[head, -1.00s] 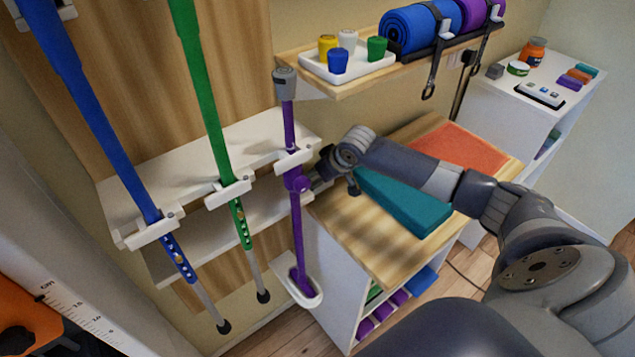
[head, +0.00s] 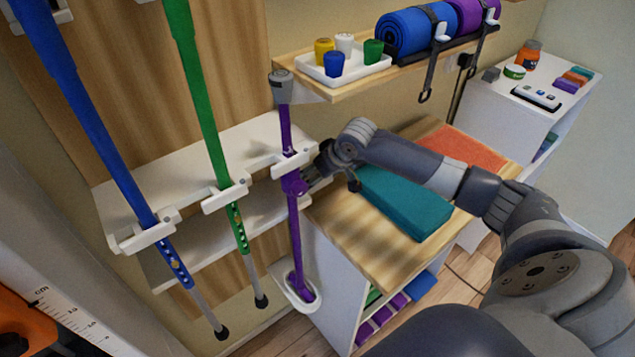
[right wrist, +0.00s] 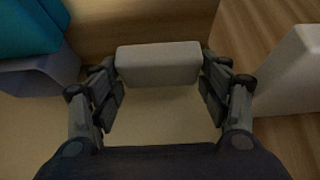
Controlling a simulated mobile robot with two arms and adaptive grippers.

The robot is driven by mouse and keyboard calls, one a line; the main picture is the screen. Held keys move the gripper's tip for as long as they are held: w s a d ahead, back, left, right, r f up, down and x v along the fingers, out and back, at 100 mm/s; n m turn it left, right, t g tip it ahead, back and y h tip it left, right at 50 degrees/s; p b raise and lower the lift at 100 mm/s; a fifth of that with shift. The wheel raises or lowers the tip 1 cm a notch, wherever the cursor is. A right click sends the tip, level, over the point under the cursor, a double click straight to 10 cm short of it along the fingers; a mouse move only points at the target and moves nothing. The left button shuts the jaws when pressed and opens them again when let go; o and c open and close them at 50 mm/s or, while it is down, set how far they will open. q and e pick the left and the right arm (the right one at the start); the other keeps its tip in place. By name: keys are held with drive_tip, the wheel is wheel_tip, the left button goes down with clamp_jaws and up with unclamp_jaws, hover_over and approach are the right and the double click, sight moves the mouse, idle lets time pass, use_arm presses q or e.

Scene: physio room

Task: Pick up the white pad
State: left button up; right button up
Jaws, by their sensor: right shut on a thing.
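A whitish-grey block, the white pad (right wrist: 157,64), lies between the fingers of my right gripper (right wrist: 160,88) in the right wrist view. The fingers are shut on its two short ends. In the head view my right gripper (head: 312,178) is beside the purple crutch, near its handle, and I cannot make out the pad there. My left gripper is not in view.
The purple crutch (head: 294,235) stands in a white holder close to my gripper, with green (head: 207,108) and blue (head: 92,118) crutches to its left. A teal block (head: 405,205) lies on the wooden cabinet top below my right arm. A shelf holds a tray (head: 365,72) of cups.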

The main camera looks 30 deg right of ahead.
wheel_tip(320, 180, up, 4)
drive_tip(key=shift+f, duration=0.15)
drive_tip(key=s+d+b, duration=0.1)
drive_tip(key=s+b, duration=0.1)
drive_tip(key=s, duration=1.7)
drive_tip(key=shift+s+d+r, duration=0.25)
drive_tip(key=shift+s, duration=0.05)
